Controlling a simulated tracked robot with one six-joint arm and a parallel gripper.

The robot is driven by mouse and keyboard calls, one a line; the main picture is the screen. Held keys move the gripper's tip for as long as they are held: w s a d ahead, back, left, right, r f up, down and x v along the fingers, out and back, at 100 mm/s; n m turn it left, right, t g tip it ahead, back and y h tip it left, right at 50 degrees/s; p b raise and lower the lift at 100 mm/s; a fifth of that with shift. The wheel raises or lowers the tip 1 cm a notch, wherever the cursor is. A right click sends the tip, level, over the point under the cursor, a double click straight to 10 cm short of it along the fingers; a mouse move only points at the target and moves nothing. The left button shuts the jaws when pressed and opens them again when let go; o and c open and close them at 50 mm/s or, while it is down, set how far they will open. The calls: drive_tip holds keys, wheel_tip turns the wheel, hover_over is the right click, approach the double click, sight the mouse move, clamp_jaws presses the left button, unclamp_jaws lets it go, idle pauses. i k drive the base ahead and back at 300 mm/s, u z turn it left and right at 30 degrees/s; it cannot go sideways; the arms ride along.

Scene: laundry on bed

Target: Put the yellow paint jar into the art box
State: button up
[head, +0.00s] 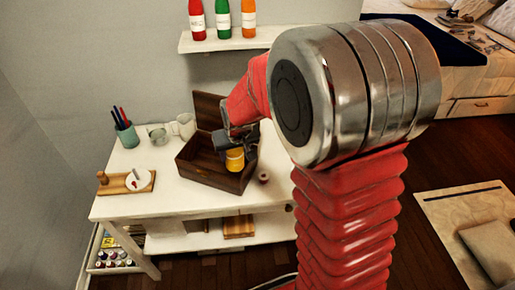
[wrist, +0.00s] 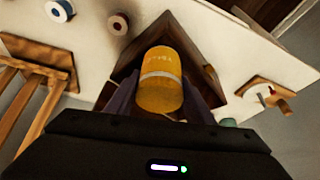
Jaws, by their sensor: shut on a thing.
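The yellow paint jar (wrist: 162,92) has a pale band around it and sits between my gripper's fingers. My gripper (head: 228,142) is shut on the jar, which also shows in the head view (head: 235,160). The art box (head: 228,182) is a dark wooden box with its lid (head: 208,110) raised, standing on the white table. In the head view the jar overlaps the right part of the box's opening. In the wrist view the box (wrist: 206,74) shows behind the jar. I cannot tell how far the jar is above the box floor.
A pen cup (head: 126,136), a white mug (head: 186,126), a glass jar and a wooden board (head: 126,182) stand on the table's left. A small spool (head: 263,177) lies right of the box. Coloured bottles (head: 222,20) stand on a shelf above.

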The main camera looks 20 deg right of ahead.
sight(206, 164)
drive_tip(key=u, duration=0.2)
drive_tip(key=i, duration=0.85)
drive_tip(key=u, duration=2.25)
